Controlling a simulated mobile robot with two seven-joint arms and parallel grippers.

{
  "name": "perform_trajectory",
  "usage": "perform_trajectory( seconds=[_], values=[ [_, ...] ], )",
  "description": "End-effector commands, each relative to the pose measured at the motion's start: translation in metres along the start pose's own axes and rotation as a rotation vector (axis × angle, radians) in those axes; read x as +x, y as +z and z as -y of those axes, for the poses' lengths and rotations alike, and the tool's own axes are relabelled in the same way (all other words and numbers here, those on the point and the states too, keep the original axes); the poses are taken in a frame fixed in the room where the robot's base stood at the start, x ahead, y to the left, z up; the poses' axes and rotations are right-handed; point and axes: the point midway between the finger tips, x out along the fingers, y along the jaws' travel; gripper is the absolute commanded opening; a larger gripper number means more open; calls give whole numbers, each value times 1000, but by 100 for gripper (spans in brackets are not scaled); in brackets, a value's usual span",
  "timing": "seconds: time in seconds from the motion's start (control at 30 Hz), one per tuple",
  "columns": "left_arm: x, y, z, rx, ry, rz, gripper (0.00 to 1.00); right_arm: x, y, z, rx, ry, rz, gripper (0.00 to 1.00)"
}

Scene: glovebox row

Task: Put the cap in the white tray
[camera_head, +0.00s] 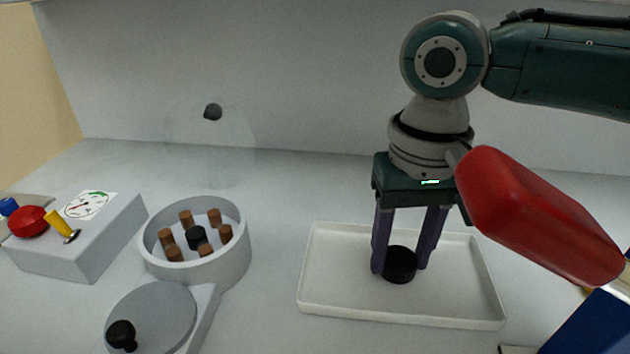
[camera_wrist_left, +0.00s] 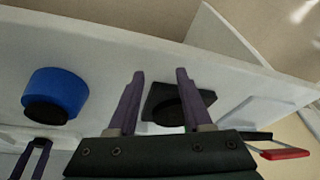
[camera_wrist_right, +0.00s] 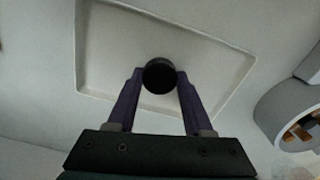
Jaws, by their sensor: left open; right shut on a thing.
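The cap (camera_head: 399,266) is a short black cylinder between the fingers of my right gripper (camera_head: 402,270). The right gripper points down and is shut on the cap, inside the outline of the white tray (camera_head: 325,300). The right wrist view also shows the cap (camera_wrist_right: 159,76) at the fingertips, over the tray (camera_wrist_right: 105,50). The cap is at or just above the tray floor; I cannot tell if it touches. My left gripper (camera_wrist_left: 158,78) is open with nothing between its fingers. It is outside the head view.
Left of the tray stand a round grey pot (camera_head: 240,258) holding brown vials and a grey disc device (camera_head: 150,315) with a black knob. A grey box (camera_head: 100,245) with a gauge is at far left. A blue thing (camera_head: 600,325) is at lower right. The tray's left half is bare.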

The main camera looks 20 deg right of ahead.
Motion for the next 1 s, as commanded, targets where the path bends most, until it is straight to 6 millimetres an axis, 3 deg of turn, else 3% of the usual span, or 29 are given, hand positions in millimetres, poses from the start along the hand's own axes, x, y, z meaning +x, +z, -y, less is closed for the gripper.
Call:
perform_trajectory(
  seconds=[0.43,0.47,0.7,1.0],
  values=[
    [1,0,-2,-7,7,-1,50,9,0,0,0,0,0,0],
    [1,0,-2,-7,7,-1,50,8,0,0,0,0,-1,54],
    [1,0,-2,-7,6,-1,50,8,0,0,0,0,-1,81],
    [1,0,0,0,1,0,50,5,-1,0,-1,-1,-3,81]
  ],
)
